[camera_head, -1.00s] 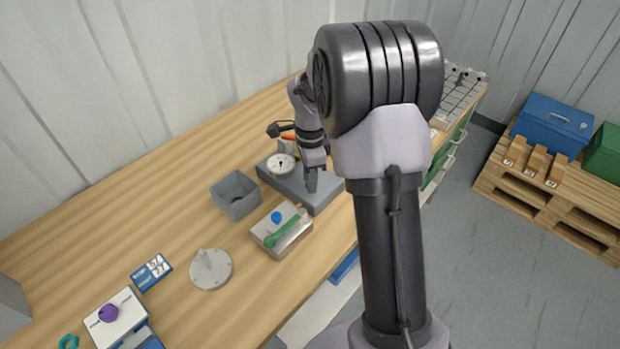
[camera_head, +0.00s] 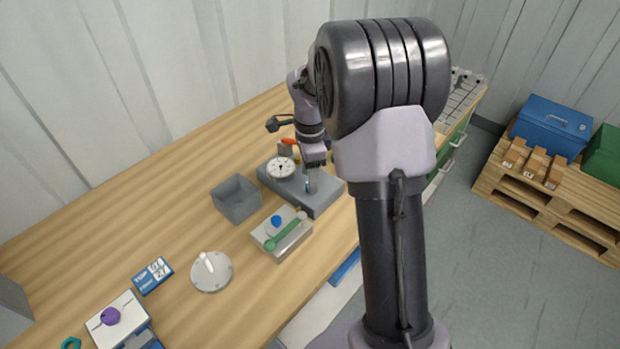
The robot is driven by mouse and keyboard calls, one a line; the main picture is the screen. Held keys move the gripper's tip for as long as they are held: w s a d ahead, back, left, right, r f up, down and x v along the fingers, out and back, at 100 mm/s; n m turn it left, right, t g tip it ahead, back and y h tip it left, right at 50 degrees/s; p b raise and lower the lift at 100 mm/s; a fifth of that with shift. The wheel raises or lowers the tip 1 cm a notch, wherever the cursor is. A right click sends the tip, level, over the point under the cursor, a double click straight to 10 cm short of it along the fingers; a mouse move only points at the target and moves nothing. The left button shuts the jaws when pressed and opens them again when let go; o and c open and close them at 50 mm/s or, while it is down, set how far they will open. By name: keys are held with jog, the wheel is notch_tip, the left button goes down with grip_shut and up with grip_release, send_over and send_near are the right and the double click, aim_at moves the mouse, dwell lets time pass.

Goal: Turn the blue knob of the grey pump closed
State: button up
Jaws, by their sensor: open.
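A grey block with a white dial gauge (camera_head: 281,169) stands near the table's right edge; it may be the grey pump (camera_head: 327,198). My gripper (camera_head: 311,181) points down over its right part. A small bluish upright piece shows at the fingertips; I cannot tell whether it is a knob or part of my gripper, nor whether they touch. The jaws are open, though the fingers are very small in this view. My gripper is away from that knob.
An open grey bin (camera_head: 237,198) stands left of the block. A round metal plate with a white handle (camera_head: 211,271), a blue label card (camera_head: 153,275) and a white box with a purple knob (camera_head: 110,316) lie nearer. My arm hides the table's right side.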

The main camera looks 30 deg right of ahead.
notch_tip(320, 180, up, 15)
jog(key=p, duration=0.4)
jog(key=shift+p, duration=0.35)
